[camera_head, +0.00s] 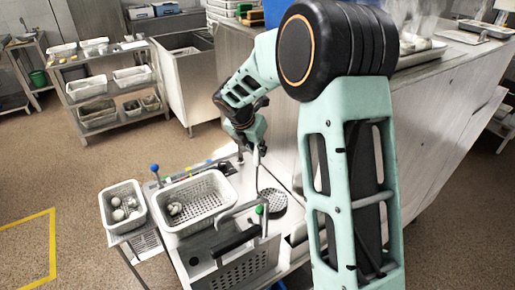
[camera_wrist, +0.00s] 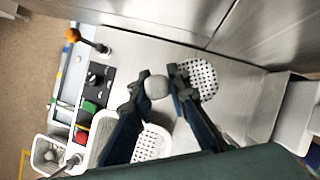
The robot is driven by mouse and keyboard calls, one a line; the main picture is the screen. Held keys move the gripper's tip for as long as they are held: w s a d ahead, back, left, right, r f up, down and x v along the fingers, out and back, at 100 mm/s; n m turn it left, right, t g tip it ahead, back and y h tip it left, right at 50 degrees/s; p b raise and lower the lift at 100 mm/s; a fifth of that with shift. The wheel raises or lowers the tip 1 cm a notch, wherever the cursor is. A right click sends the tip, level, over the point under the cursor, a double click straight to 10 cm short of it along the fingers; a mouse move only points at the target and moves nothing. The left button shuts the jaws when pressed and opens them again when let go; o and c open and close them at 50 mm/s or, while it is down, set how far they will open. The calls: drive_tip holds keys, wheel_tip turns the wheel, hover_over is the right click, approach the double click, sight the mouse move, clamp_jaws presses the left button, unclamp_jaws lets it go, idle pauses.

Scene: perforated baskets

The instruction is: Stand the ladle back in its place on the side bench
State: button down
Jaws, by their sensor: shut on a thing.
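The ladle has a flat, round perforated head (camera_head: 272,204) and a thin handle that rises from it toward my gripper (camera_head: 257,150). My gripper is shut on the upper handle, over the side bench (camera_head: 235,182). In the wrist view, the grey rounded handle end (camera_wrist: 157,87) sits between the two dark fingers of my gripper (camera_wrist: 157,93). The perforated head (camera_wrist: 201,77) shows beyond the right finger. The handle looks close to upright. I cannot tell whether the head touches the bench top. Part of the handle is hidden by the fingers.
A white perforated basket (camera_head: 212,222) holding pale items stands left of the ladle, with a smaller basket (camera_head: 106,207) farther left. A bent metal bar with a green knob (camera_head: 259,210) rises in front. A tall metal counter (camera_head: 285,120) borders the bench behind.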

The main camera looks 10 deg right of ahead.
drive_tip(key=c, duration=1.8)
unclamp_jaws()
drive_tip(key=shift+o, duration=0.2)
drive_tip(key=v, duration=1.2)
